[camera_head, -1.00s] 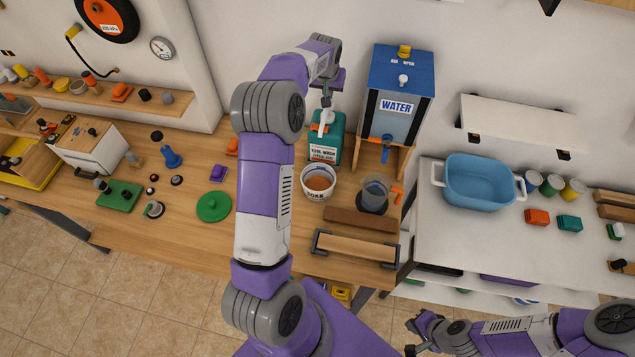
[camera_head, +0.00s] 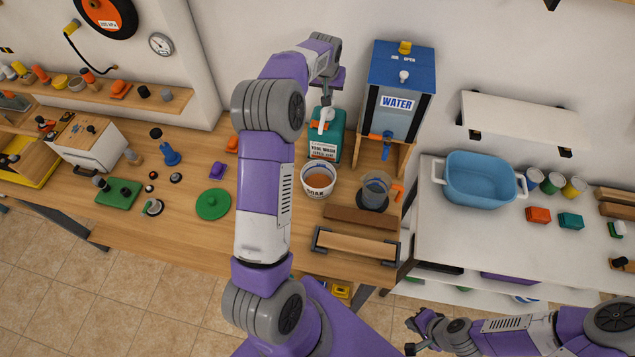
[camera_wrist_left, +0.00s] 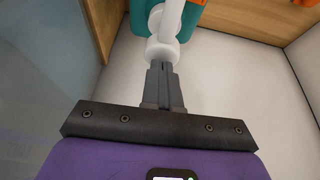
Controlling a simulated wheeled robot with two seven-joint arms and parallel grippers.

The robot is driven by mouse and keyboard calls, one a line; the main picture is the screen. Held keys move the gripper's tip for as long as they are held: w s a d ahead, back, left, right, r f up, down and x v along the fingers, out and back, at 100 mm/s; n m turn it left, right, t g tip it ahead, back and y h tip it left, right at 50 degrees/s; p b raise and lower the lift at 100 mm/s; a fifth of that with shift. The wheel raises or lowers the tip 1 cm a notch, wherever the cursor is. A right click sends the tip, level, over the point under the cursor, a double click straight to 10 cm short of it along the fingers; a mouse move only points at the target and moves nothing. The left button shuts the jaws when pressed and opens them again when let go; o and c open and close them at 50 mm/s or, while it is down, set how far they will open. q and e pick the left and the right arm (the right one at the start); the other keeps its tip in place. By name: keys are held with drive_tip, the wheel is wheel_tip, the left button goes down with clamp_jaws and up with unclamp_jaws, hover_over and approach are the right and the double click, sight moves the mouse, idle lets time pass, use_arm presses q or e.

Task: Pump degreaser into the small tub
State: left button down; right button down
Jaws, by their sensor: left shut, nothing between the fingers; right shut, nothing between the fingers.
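The teal degreaser bottle (camera_head: 328,146), labelled "TOOL WASH", stands upright on the wooden bench against the wall. Its white pump top (camera_head: 322,122) also shows in the left wrist view (camera_wrist_left: 163,48). The small white tub (camera_head: 318,193), labelled "SOAK", stands just in front of the bottle and holds brown liquid (camera_head: 318,180). My left gripper (camera_head: 326,102) is shut and empty, its fingertips right at the pump top. In the left wrist view the closed fingertips (camera_wrist_left: 162,68) meet or nearly meet the white collar; contact is unclear. My right gripper (camera_head: 408,335) is shut and empty, low at the right.
The blue-lidded water dispenser (camera_head: 399,95) stands close to the right of the bottle. A blue basin (camera_head: 480,181) is on the white counter.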

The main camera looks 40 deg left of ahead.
use_arm(q)
drive_tip(key=shift+f+b, duration=0.7)
drive_tip(key=shift+f, duration=0.45)
drive_tip(key=shift+r+p, duration=1.2)
drive_tip(key=shift+r, duration=0.45)
drive_tip(key=shift+r, duration=0.15)
wheel_tip(320, 180, up, 4)
drive_tip(key=p, duration=0.3)
drive_tip(key=shift+r+p, duration=0.35)
drive_tip(key=shift+r, duration=0.55)
